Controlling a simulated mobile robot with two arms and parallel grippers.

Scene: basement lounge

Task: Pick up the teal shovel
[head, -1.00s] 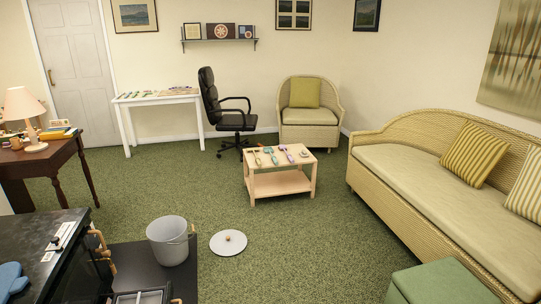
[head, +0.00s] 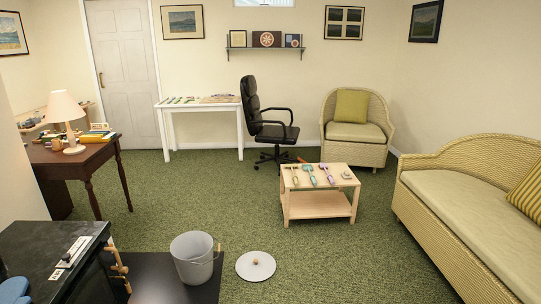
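A teal shovel (head: 310,175) lies on top of the low light-wood table (head: 320,207) in the middle of the room, well ahead of me. It lies between an olive-tan long-handled tool (head: 294,175) and a purple one (head: 327,174). All three lie side by side, apart from each other. Neither of my grippers shows in the head view, so nothing can be seen of what they hold.
A small grey item (head: 346,175) is on the table's right side. A grey bucket (head: 192,262) and a round grey lid (head: 256,266) are on the floor ahead. A black stove-like unit (head: 40,240) is near left, a wicker sofa (head: 480,215) right. Green carpet is clear before the table.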

